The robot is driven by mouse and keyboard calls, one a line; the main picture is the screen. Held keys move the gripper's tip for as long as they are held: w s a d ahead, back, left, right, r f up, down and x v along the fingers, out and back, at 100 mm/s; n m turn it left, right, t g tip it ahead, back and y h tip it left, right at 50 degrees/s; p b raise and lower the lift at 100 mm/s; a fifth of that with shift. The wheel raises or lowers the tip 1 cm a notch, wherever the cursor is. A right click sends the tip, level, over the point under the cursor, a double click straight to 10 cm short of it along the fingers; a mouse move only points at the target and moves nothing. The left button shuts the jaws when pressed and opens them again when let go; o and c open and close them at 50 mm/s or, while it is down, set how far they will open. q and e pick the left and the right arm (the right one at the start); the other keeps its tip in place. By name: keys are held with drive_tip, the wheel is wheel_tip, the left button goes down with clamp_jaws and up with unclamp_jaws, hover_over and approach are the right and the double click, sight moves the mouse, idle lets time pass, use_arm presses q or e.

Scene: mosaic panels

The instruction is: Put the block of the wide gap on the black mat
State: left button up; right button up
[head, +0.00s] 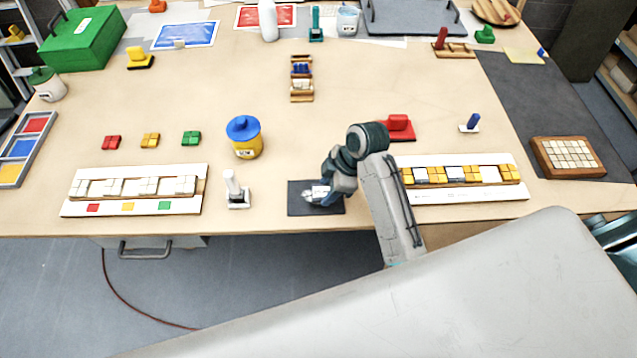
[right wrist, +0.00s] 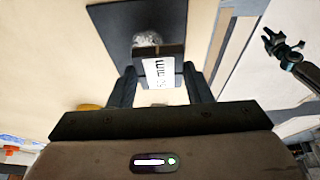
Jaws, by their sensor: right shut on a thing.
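The black mat (head: 296,203) lies near the table's front edge, and it also shows in the right wrist view (right wrist: 108,22). My right gripper (head: 319,190) is over it, shut on a dark thing with a white label reading "mm" (right wrist: 158,72). A shiny round part (right wrist: 147,39) shows beyond that thing. My left gripper (right wrist: 284,44) shows open and empty at the right of the wrist view. A red block (head: 112,142), a yellow block (head: 150,140) and a green block (head: 191,138) stand behind the left panel (head: 75,208). Its three tags are red, yellow and green; I cannot tell its gap widths.
A white-handled tool (head: 235,190) stands left of the mat. A yellow jar with a blue lid (head: 245,138) is behind it. The right panel (head: 470,194) and a red stand (head: 399,127) are close to my right arm. Bare table lies between the blocks and the back items.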

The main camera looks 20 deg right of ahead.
sight(323, 185)
drive_tip(key=shift+w+a, duration=0.45)
drive_tip(key=shift+w, duration=0.4)
drive_tip(key=shift+w+a+p, duration=0.15)
drive_tip(key=shift+w+p, duration=0.15)
drive_tip(key=shift+p, duration=0.05)
wheel_tip(323, 185, down, 3)
drive_tip(key=shift+a+f+p, duration=0.1)
drive_tip(key=shift+p, duration=0.9)
drive_tip(key=shift+f, duration=0.3)
drive_tip(key=shift+f, duration=0.15)
drive_tip(key=o, duration=1)
drive_tip(key=shift+o, duration=0.2)
